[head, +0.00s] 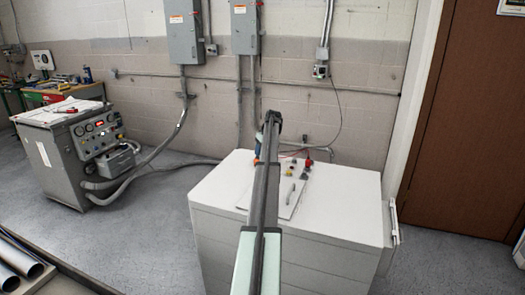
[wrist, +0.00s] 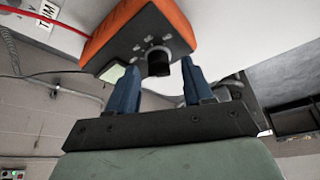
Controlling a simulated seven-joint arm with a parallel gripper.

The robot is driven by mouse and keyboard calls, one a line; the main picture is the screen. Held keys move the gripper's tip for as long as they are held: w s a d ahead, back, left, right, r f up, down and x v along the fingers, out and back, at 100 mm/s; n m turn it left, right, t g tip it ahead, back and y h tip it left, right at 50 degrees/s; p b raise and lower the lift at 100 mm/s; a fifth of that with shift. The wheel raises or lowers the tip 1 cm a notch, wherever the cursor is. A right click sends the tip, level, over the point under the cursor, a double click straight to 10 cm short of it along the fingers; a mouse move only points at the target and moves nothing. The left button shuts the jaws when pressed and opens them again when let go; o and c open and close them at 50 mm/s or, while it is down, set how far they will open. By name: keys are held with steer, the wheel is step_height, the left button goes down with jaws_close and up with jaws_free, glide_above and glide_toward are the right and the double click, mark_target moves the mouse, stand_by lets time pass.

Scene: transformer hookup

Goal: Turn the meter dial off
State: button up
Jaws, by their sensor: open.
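The orange meter (wrist: 182,22) with a dark grey face fills the upper middle of the wrist view. Its black dial (wrist: 158,62) sticks out from the face, with small pale marks around it and a pale screen beside it. My gripper (wrist: 160,68) is open, its two blue fingers on either side of the dial. The dial shows between the fingertips, with visible gaps; I see no contact. In the head view my arm hides most of the meter; only a small orange bit (head: 256,162) shows beside my gripper.
The meter is by a white cabinet (head: 340,235), whose top holds a panel with a handle (head: 290,193) and small red and yellow parts. A red cable (wrist: 55,14) runs near the meter. A wheeled test console (head: 62,160) stands at left; a brown door (head: 470,120) is at right.

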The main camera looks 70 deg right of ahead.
steer(key=shift+r, duration=0.1)
steer(key=v, duration=1.3)
steer(key=shift+r, duration=0.25)
steer(key=shift+s, duration=0.1)
